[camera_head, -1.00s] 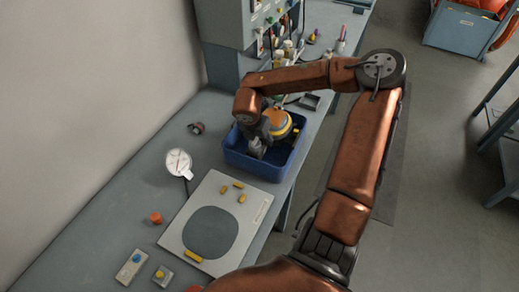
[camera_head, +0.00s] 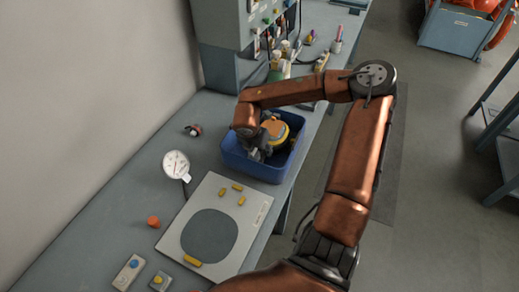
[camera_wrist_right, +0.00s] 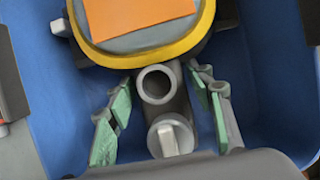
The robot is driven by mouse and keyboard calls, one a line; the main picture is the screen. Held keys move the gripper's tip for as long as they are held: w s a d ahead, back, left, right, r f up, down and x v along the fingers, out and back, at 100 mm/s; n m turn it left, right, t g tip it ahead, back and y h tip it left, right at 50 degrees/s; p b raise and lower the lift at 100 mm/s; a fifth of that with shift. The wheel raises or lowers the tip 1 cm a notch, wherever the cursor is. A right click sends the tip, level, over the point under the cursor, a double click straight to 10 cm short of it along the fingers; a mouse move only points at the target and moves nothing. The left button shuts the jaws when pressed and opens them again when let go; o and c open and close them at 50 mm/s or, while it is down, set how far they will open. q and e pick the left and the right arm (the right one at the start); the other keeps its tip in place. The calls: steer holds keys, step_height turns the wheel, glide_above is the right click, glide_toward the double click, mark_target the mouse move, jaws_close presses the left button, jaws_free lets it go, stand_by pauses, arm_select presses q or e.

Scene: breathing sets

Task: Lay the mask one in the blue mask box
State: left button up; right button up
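The mask, with a yellow rim, an orange patch and a grey connector, is in the blue mask box in the head view: mask (camera_head: 274,131), blue box (camera_head: 252,170). My right gripper (camera_head: 258,152) reaches down into the box on the mask's near left side. In the right wrist view the green-padded fingers of the right gripper (camera_wrist_right: 162,118) stand apart on both sides of the mask's grey connector (camera_wrist_right: 158,85), with gaps showing. The mask's yellow rim and orange patch (camera_wrist_right: 145,15) are at the top there. The mask's underside is hidden. My left gripper is out of view.
A grey board (camera_head: 240,215) with yellow pieces lies before the box. A round gauge (camera_head: 176,164), an orange knob (camera_head: 153,221) and a small dark-red item (camera_head: 193,130) are to the left. A cabinet (camera_head: 225,60) and bottles stand behind the box.

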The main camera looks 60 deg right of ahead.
steer(key=shift+o, duration=0.9)
steer(key=shift+a+r, duration=0.15)
steer(key=shift+r, duration=0.35)
steer(key=p+v, duration=0.2)
steer(key=v, duration=0.9)
steer(key=shift+s, duration=0.1)
